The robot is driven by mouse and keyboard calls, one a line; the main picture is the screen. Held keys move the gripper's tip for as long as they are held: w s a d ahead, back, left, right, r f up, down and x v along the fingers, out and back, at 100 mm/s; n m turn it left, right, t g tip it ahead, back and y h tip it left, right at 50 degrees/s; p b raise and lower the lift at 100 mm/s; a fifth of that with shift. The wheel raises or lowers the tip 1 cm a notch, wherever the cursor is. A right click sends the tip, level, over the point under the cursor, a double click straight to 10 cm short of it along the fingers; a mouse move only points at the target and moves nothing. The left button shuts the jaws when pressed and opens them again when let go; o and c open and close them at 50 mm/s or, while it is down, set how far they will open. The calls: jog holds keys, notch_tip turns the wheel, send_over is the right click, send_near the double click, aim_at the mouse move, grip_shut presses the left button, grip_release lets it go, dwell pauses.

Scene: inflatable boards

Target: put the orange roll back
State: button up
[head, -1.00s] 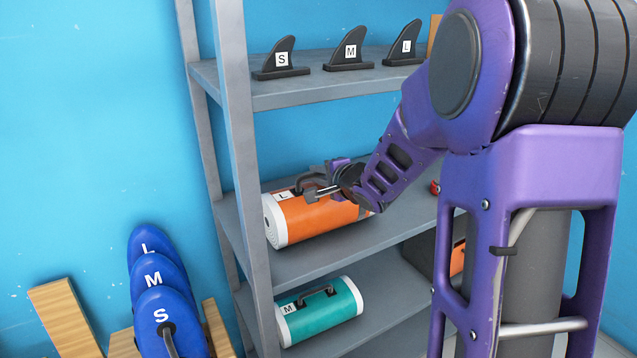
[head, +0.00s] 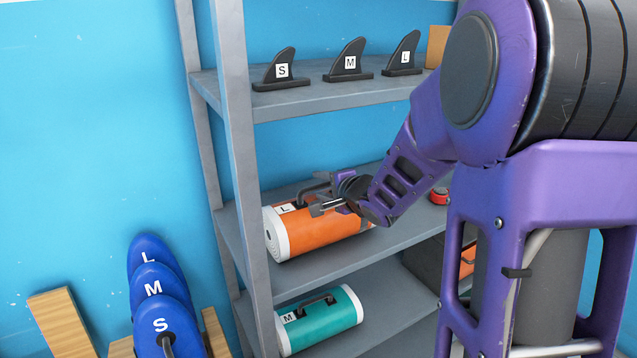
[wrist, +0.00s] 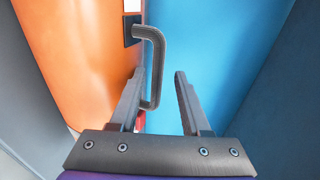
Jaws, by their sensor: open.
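The orange roll (head: 318,235) has white end bands, a label L and a dark handle (head: 311,189). It lies on its side on the middle shelf (head: 335,258), near the left post. My gripper (head: 318,203) is open at the roll's upper side, close by the handle. In the wrist view the orange roll (wrist: 75,50) fills the left side. Its grey handle (wrist: 154,60) shows in the gap between the two open fingers of my gripper (wrist: 159,74), nearer the left finger. I cannot tell whether a finger touches it.
A teal roll (head: 330,323) marked M lies on the shelf below. Several fins, including one marked M (head: 349,62), stand on the top shelf. A red object (head: 439,196) sits right on the middle shelf. Blue boards (head: 165,318) stand at the lower left. The shelf post (head: 240,160) is close left.

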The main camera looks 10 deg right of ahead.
jog(key=p+v, duration=0.2)
jog(key=v, duration=0.8)
jog(key=shift+p, duration=0.3)
